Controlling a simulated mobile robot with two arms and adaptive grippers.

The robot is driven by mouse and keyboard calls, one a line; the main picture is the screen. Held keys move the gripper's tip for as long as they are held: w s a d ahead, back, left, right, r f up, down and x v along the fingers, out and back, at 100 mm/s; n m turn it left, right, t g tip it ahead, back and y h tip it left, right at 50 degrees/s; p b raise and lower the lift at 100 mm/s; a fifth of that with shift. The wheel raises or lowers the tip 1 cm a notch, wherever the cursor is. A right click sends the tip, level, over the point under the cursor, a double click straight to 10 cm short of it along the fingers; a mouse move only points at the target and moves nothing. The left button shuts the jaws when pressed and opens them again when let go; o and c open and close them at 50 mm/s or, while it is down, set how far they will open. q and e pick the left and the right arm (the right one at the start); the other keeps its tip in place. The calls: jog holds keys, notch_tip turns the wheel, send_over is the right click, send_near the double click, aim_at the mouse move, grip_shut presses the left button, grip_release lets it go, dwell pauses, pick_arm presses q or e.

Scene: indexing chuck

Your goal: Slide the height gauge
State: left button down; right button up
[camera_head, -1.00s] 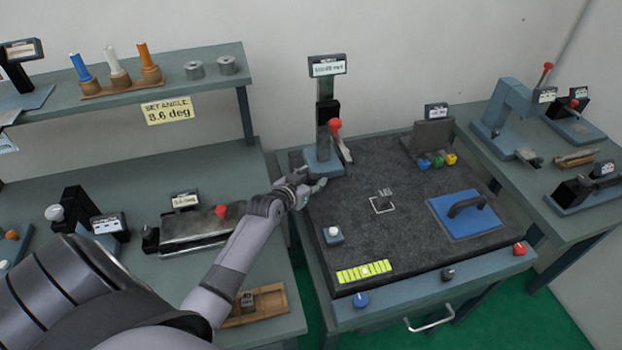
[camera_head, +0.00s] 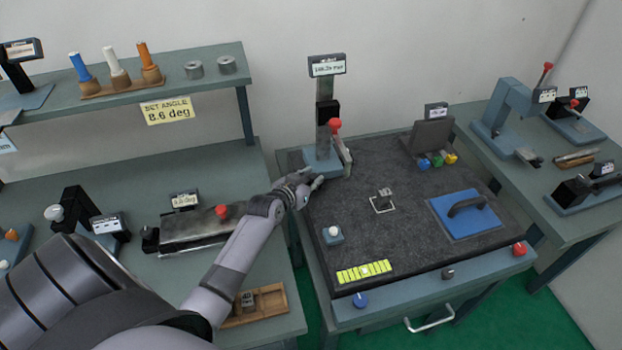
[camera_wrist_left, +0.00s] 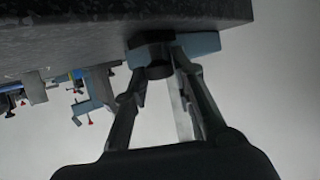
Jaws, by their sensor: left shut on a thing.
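The height gauge stands upright at the back left of the dark granite plate (camera_head: 410,255). It has a grey column (camera_head: 324,93), a black slider with a red knob (camera_head: 335,125), a display on top (camera_head: 327,66) and a blue base (camera_head: 321,160). My left gripper (camera_head: 312,181) is at the near side of this base. In the left wrist view, the gripper (camera_wrist_left: 160,65) is shut on a dark round part (camera_wrist_left: 152,50) beside the blue base (camera_wrist_left: 200,43). The fingers partly hide that part. My right gripper is not in view.
A small grey block (camera_head: 383,195) stands inside a white outline on the plate. A blue pad with a dark handle (camera_head: 467,207) lies to the right. A white-knobbed piece (camera_head: 333,234) and a yellow-green strip (camera_head: 363,271) are nearer. The plate's middle is mostly clear.

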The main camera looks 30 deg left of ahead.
pick_arm(q)
jog(key=w+d, duration=0.2)
jog(key=w, duration=0.1)
jog(key=w+d, duration=0.3)
jog(key=w+d+b, duration=0.1)
jog(key=w+d, duration=0.2)
jog(key=shift+w, duration=0.2)
jog(key=shift+r, duration=0.15)
jog(key=c, duration=1.4)
grip_release()
jog(key=shift+w+d, duration=0.1)
jog(key=shift+d, duration=0.1)
jog(key=shift+o, duration=0.2)
jog(key=shift+s+a, duration=0.1)
jog(key=shift+s, duration=0.1)
jog(key=v, duration=1.1)
jog(key=shift+s, duration=0.35)
